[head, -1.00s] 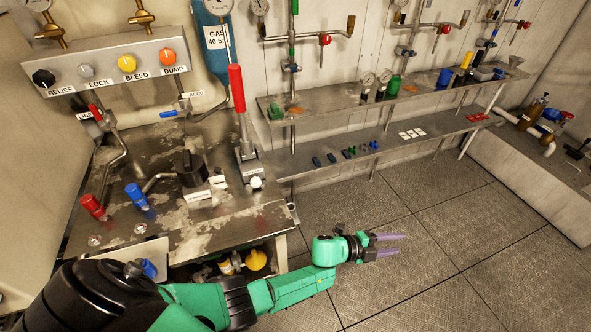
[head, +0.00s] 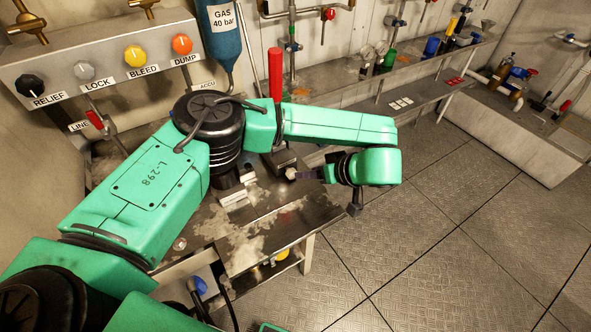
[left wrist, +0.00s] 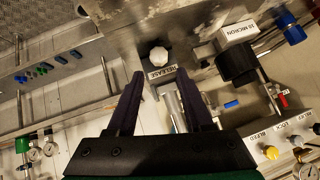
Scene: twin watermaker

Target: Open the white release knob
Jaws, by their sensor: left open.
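The white release knob (left wrist: 158,56) shows in the left wrist view, just beyond the fingertips and between their lines, with a RELEASE label (left wrist: 161,76) beside it. In the head view the small pale knob (head: 291,173) sits by the base of the red-handled lever (head: 275,75), at the bench's right side. My left gripper (left wrist: 162,76) is open and empty, its two dark fingers spread on either side of the label. In the head view it (head: 308,174) points left at the knob, apparently apart from it. My right gripper is not in view.
The metal bench (head: 285,222) lies under my left arm, which hides much of it. A valve panel (head: 60,60) with black, grey, yellow and orange knobs is at the back left. Shelves (head: 455,85) run along the wall. The floor on the right is clear.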

